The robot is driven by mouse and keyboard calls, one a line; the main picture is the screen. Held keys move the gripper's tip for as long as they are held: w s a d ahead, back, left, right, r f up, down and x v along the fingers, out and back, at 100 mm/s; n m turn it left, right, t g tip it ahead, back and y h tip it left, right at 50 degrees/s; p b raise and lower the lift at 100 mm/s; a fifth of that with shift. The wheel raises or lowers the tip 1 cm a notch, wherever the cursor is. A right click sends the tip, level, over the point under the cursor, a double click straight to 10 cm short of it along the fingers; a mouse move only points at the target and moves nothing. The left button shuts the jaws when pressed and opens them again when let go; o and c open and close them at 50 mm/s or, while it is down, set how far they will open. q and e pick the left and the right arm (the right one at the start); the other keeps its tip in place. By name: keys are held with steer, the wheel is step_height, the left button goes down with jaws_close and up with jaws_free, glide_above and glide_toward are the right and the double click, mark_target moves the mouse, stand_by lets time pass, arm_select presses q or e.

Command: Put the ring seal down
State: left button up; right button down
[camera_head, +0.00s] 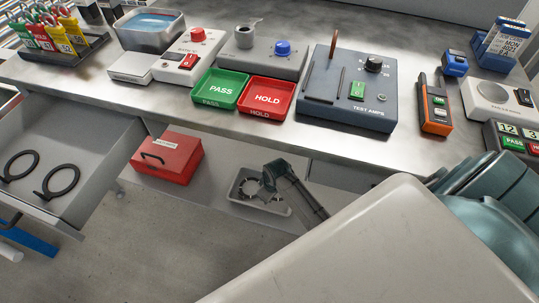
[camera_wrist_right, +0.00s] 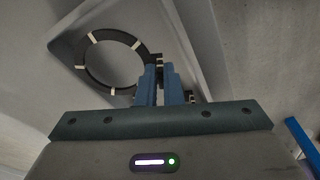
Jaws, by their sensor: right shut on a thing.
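The ring seal, a dark ring with pale marks, shows in the right wrist view (camera_wrist_right: 80,63) with its flat face toward the camera. My right gripper (camera_wrist_right: 158,72) is shut on one edge of it. In the head view my right gripper (camera_head: 268,180) is at a shallow grey tray (camera_head: 284,209) below the bench, with part of the ring (camera_head: 246,187) showing beside the fingers. The ring is over or in the tray; I cannot tell whether it touches the floor of it. My left gripper is not in view.
A red box (camera_head: 168,160) stands left of the tray. An open drawer (camera_head: 85,195) at the left holds two black rings (camera_head: 62,180). The bench above carries a green PASS tray (camera_head: 222,87), a red HOLD tray (camera_head: 267,95) and a test unit (camera_head: 347,105).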

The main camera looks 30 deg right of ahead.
steer(key=shift+s+a+f, duration=0.1)
steer(key=shift+s+f, duration=0.1)
steer(key=shift+f, duration=1.4)
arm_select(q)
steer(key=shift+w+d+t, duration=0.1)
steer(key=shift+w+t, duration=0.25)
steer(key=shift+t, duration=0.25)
arm_select(e)
steer(key=c, duration=1.8)
jaws_free()
steer(key=shift+c, duration=0.2)
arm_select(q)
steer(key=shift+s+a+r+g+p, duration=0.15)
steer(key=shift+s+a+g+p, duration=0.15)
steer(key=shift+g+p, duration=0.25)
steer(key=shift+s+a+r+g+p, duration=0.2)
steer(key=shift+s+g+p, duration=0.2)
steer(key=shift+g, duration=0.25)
arm_select(e)
step_height(320, 180, up, 8)
steer(key=s, duration=0.1)
steer(key=shift+f, duration=0.25)
